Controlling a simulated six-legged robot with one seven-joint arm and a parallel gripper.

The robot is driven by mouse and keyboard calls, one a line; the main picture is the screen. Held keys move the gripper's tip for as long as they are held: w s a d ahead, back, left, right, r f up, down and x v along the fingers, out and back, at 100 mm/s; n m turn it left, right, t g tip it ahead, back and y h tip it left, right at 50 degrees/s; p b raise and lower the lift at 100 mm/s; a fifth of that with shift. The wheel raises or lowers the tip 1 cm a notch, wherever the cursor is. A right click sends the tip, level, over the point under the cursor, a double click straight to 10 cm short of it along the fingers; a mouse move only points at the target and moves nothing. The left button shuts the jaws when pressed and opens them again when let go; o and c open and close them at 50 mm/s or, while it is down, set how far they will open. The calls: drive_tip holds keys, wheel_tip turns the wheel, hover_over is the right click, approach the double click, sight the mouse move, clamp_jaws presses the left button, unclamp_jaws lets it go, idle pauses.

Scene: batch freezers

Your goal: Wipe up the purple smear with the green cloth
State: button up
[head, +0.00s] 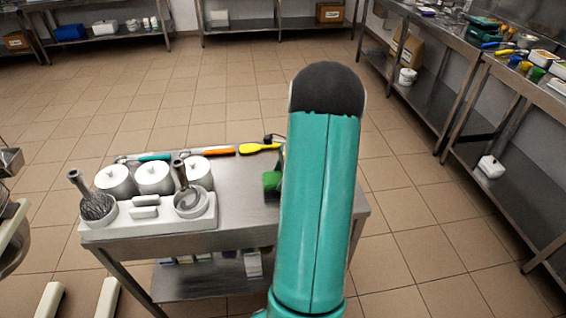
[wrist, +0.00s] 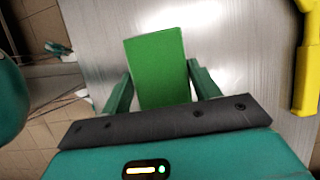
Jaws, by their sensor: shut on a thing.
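The green cloth (wrist: 156,62) is a flat, bright green rectangle between the fingers of my gripper (wrist: 161,84), which is shut on it, over the grey metal table. In the head view the green cloth (head: 271,181) shows at the left edge of my arm, near the table's right part. My arm hides most of the gripper there. I cannot tell whether the cloth touches the tabletop. No purple smear shows in either view; part of the tabletop is hidden behind my arm.
The metal table (head: 238,218) holds a white tray (head: 150,228) with utensils and several white lidded tubs (head: 154,177) at left. Utensils with orange (head: 213,152) and yellow (head: 258,148) handles lie along the back edge. A bare strip lies left of the cloth. Steel shelving (head: 440,88) stands at right.

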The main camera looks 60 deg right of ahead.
drive_tip(key=shift+r, duration=2.85)
